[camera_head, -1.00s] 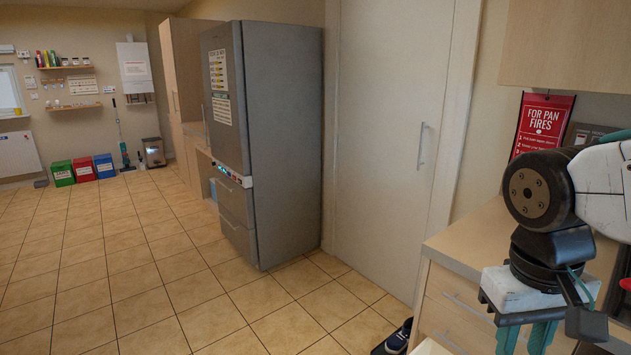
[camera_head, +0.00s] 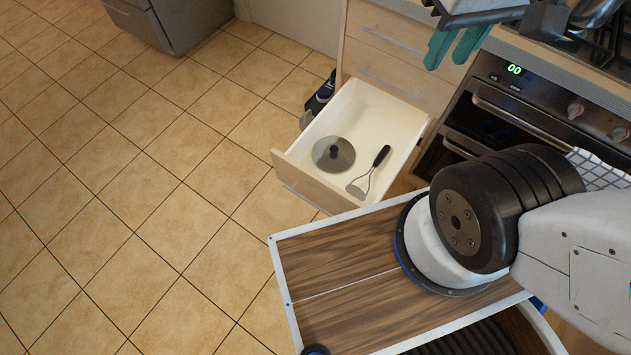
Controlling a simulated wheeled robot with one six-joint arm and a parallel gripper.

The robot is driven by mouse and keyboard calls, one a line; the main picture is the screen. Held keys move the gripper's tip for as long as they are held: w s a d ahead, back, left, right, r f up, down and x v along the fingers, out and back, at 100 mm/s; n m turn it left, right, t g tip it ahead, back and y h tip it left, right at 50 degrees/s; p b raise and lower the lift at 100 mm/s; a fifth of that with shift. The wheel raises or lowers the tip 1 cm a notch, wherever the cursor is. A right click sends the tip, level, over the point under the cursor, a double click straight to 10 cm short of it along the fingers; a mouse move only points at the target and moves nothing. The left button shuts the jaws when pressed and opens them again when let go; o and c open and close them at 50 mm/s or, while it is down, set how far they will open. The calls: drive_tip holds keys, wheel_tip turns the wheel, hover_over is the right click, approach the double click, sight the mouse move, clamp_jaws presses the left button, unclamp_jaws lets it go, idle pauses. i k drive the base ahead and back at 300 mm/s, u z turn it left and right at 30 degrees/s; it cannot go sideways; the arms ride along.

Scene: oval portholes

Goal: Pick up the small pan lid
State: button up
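The small pan lid (camera_head: 344,162) is a round grey disc with a dark knob in its middle. It lies flat, knob up, in the open white drawer (camera_head: 374,116), towards the drawer's front. My gripper (camera_head: 449,54) shows at the top of the view, with its two teal fingers pointing down. The fingers are apart with nothing seen between them. The gripper is up and to the right of the lid in the picture, away from it. The upper part of the gripper is cut off by the picture's edge.
A utensil with a black handle (camera_head: 380,156) lies right of the lid in the drawer. An oven (camera_head: 540,105) with a hob above stands right of the drawer. Dark shoes (camera_head: 322,92) are on the floor behind it. The tiled floor (camera_head: 130,200) at left is clear.

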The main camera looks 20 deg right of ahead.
sight(331, 154)
drive_tip(key=z, duration=0.05)
drive_tip(key=k, duration=0.5)
drive_tip(key=u, duration=2)
drive_tip(key=i, duration=0.6)
drive_tip(key=z, duration=1.9)
drive_tip(key=i, duration=0.5)
drive_tip(key=z, duration=0.05)
